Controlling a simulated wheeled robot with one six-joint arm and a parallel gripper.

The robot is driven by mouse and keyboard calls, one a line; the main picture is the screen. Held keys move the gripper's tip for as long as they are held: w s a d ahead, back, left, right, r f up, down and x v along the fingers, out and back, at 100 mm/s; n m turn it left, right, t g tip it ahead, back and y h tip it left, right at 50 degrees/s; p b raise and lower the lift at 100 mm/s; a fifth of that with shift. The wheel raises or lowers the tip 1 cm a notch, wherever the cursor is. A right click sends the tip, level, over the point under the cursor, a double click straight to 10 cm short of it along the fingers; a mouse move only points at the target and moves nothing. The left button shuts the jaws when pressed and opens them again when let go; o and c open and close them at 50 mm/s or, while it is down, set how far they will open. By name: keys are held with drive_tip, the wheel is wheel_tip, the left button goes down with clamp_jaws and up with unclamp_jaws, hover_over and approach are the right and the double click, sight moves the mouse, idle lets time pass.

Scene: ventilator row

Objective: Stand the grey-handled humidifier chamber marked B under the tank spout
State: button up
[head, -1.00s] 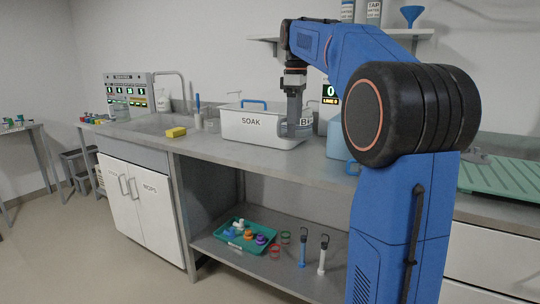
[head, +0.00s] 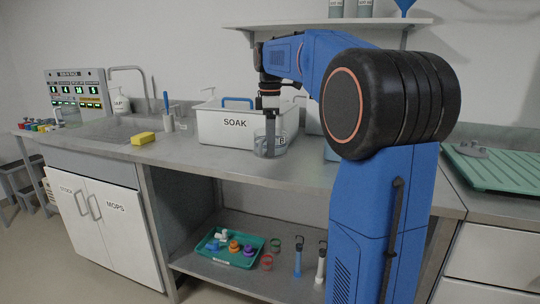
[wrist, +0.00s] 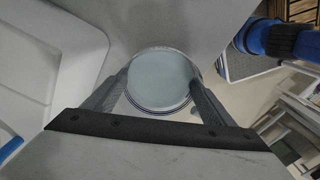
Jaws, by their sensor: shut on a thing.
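The clear humidifier chamber (head: 268,146), with a B on its label, hangs upright from my gripper (head: 270,113) in the head view. It appears in front of the right end of the SOAK bin, over the front part of the counter. In the wrist view my gripper (wrist: 155,92) has a finger on each side of the round chamber (wrist: 160,78), seen from above. Its grey handle is mostly hidden by the gripper. The tank and its spout cannot be made out; my arm covers that part of the counter.
The white SOAK bin (head: 222,126) stands on the steel counter (head: 205,158). A yellow sponge (head: 143,138) lies by the sink. A green drainer (head: 500,175) is at right. Below, a teal tray (head: 229,260) with small parts sits on the lower shelf (head: 200,266).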

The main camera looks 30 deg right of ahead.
drive_tip(key=shift+f, duration=2.15)
drive_tip(key=shift+f, duration=0.1)
drive_tip(key=o, duration=1.4)
wheel_tip(320, 180, up, 11)
drive_tip(key=shift+r, duration=0.6)
drive_tip(key=shift+s, duration=0.1)
